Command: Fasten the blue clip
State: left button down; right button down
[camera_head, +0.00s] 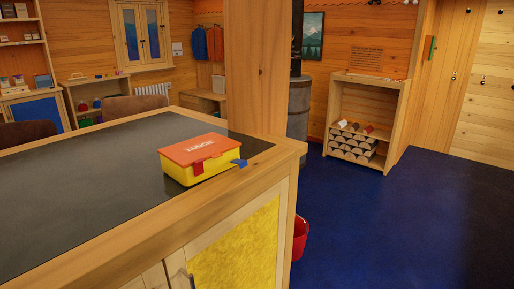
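A lunch box (200,165) with a yellow body and an orange lid sits on the dark countertop near its right front corner. The lid looks closed and carries pale lettering. A blue clip (239,163) sticks outward from the box at its right front corner, standing away from the side. A red clip (198,169) on the front face hangs down against the yellow body. Neither of my grippers shows in the head view.
The counter (90,185) has a wooden rim and a yellow front panel. A wooden post (256,70) rises behind the box. A red bucket (300,238) stands beside the counter. The blue floor (400,230) to the right is clear up to a log shelf (362,120).

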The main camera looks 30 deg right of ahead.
aim_at(242, 163)
jog(key=i+l, duration=0.1)
jog(key=l, duration=0.25)
jog(key=i+l, duration=0.15)
jog(key=l, duration=0.25)
jog(key=i+l, duration=0.1)
jog(key=l, duration=0.25)
jog(key=i+l, duration=0.15)
jog(key=l, duration=0.25)
jog(key=i+l, duration=0.1)
jog(key=l, duration=0.25)
jog(key=i+l, duration=0.1)
jog(key=l, duration=0.25)
